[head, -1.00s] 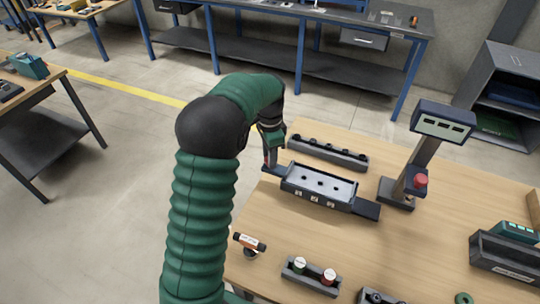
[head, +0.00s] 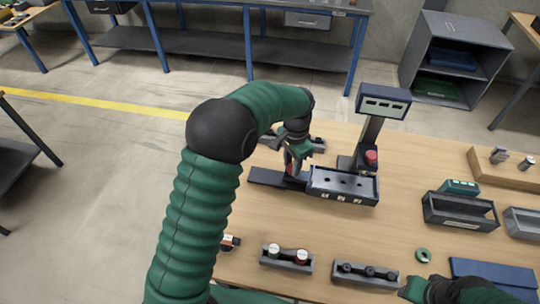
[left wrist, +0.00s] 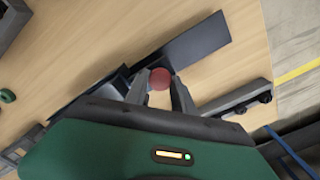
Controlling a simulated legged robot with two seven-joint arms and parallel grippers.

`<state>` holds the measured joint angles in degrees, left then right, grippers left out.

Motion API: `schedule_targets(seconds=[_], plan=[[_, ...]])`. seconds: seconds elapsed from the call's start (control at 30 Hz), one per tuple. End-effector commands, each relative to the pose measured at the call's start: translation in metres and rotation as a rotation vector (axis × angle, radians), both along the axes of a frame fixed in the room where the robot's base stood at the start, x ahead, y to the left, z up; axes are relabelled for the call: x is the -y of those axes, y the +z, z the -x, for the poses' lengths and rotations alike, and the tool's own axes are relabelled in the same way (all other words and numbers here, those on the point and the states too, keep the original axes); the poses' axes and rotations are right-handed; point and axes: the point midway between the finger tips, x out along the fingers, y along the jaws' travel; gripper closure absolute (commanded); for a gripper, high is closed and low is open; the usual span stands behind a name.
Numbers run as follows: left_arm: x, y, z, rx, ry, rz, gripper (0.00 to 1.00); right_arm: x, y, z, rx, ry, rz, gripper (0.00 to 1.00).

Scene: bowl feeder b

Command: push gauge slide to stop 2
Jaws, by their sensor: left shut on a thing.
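The gauge slide is a grey tray (head: 343,185) with small holes and white labels on its front, at the right end of a dark rail (head: 268,178). Bare rail shows to the tray's left. My left gripper (head: 291,171) is at the tray's left end, pointing down over the rail. It is shut on a red round knob (left wrist: 160,78), which sits between its fingers in the left wrist view. The dark rail (left wrist: 190,50) runs beyond the knob there. My right gripper (head: 420,291) is only partly in view at the bottom right; its fingers are unclear.
A display post (head: 384,103) with a red button stands behind the tray. Two small part holders (head: 287,260) (head: 365,274) stand in front. Grey bins (head: 460,212) and a blue mat (head: 493,278) are to the right.

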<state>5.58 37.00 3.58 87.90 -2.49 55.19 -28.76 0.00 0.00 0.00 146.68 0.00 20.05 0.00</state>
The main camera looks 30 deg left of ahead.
Motion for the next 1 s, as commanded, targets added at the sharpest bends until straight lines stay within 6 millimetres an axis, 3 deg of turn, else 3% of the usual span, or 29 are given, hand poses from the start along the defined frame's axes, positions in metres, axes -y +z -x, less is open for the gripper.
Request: schedule_targets(seconds=[0.1,0.3,0.77,0.8,0.93,1.0], plan=[[0.02,0.004,-0.008,0.008,-0.002,0.001,1.0,0.0,0.008,0.0,0.0,0.0,0.0,0.64],[0.038,0.003,-0.014,0.008,-0.001,0.0,1.0,0.0,0.012,0.0,0.0,0.0,0.0,0.64],[0.042,0.002,-0.016,0.009,0.002,-0.001,1.0,0.0,0.013,0.0,0.0,0.0,0.0,0.64],[0.042,0.002,-0.016,0.009,0.002,-0.001,0.68,0.0,0.013,0.0,0.0,0.0,0.0,0.64],[0.042,0.002,-0.015,0.006,0.002,-0.001,0.51,0.0,0.013,0.0,0.0,0.0,0.0,0.64],[0.042,0.001,-0.015,0.005,0.002,-0.002,0.48,0.0,0.013,0.0,0.0,0.0,0.0,0.64]])
